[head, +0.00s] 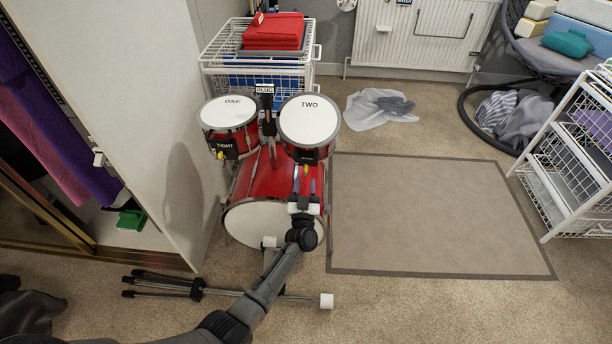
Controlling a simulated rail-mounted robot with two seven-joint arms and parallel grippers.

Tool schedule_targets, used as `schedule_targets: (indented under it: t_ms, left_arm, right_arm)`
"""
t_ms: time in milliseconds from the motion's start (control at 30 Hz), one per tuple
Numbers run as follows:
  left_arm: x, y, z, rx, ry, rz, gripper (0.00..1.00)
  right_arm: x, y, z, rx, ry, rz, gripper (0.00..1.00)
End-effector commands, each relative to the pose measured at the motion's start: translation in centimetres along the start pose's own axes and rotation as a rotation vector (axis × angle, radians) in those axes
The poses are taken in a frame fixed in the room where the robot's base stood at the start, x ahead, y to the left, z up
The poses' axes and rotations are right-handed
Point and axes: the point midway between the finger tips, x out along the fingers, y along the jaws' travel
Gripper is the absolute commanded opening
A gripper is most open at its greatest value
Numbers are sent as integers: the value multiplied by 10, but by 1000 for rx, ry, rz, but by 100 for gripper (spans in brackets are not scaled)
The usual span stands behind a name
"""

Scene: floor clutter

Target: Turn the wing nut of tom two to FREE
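The drum labelled TWO (309,119) is a red tom with a white head, mounted at the upper right of a red bass drum (247,222). A dark label plate (308,155) hangs on its front side; I cannot read it. A small yellow wing nut (306,169) shows just below this plate. My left gripper (305,178) reaches up from below, its two fingers apart just below the wing nut. Contact cannot be made out. The drum labelled ONE (229,113) is at the left, with a TIGHT plate (225,146) and its own yellow nut (220,155). My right gripper is not in view.
A PLUG label (265,89) tops the post between the toms. A white wire basket (216,66) with red cloth stands behind. A folded black stand (197,289) lies in front. The grey mat (430,215) at right is clear. A tall white panel (130,100) stands left.

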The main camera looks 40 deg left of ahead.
Motion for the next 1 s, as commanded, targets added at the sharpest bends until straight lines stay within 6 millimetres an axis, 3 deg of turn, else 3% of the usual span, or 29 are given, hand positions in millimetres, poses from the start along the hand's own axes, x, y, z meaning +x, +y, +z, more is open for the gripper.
schedule_targets:
  t_ms: [300, 767, 1000]
  left_arm:
    - [36, 0, 1, 1, 1, 1, 38]
    - [45, 0, 0, 0, -1, 1, 38]
    - [44, 0, 0, 0, 0, 1, 17]
  right_arm:
    - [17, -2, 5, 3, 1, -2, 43]
    - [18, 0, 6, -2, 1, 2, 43]
    - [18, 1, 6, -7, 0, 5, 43]
